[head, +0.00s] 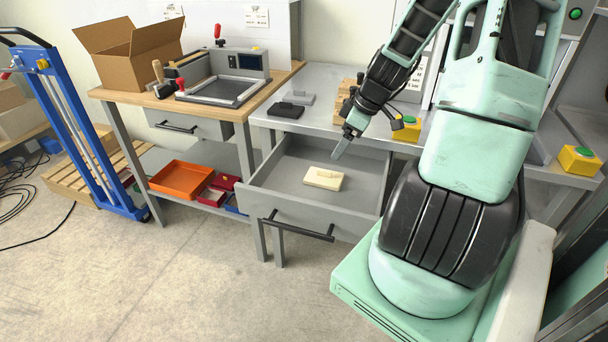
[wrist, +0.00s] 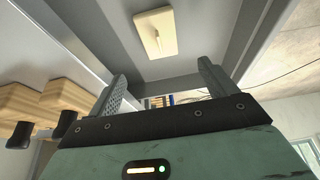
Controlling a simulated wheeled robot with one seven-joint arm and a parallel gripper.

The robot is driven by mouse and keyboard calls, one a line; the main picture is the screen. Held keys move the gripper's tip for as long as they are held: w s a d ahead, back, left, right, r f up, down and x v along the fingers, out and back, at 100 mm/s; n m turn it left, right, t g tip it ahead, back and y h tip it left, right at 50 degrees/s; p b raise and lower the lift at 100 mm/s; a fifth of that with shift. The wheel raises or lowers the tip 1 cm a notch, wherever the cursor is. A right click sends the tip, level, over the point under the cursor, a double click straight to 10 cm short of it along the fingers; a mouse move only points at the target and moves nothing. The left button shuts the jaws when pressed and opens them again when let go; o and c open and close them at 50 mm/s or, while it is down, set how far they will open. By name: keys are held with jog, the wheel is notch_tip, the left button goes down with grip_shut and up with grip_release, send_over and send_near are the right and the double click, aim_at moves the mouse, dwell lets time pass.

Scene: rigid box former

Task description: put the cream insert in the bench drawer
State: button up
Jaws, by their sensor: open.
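The cream insert (head: 323,179), a flat block with a small raised handle, lies on the floor of the open bench drawer (head: 287,207). It also shows in the wrist view (wrist: 156,34), inside the grey drawer, apart from my fingers. My gripper (head: 338,154) is above the drawer, a little up and to the right of the insert in the head view. In the wrist view my gripper (wrist: 160,86) has its two fingers spread wide with nothing between them. The drawer's black handle (head: 298,227) is on its front panel.
A dark grey insert (head: 286,110) and a lighter grey insert (head: 298,97) lie on the bench top behind the drawer. Wooden blocks (head: 347,98) and a yellow button box (head: 407,129) stand there too. Floor (head: 170,270) before the drawer is clear.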

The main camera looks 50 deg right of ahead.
jog(key=w+a+r+n+g, duration=0.1)
jog(key=a+r+g, duration=0.1)
jog(key=a, duration=1.2)
jog(key=w+a+r+n+g, duration=0.1)
jog(key=a+r, duration=0.1)
jog(key=a, duration=1.1)
jog(key=s+a+r, duration=0.2)
jog(key=s+a, duration=0.5)
jog(key=a, duration=0.1)
jog(key=s+a+r+n+g+h, duration=0.1)
jog(key=s+a, duration=0.7)
jog(key=shift+s+a+r, duration=0.15)
jog(key=shift+r, duration=0.2)
notch_tip(320, 180, up, 5)
jog(key=p, duration=0.5)
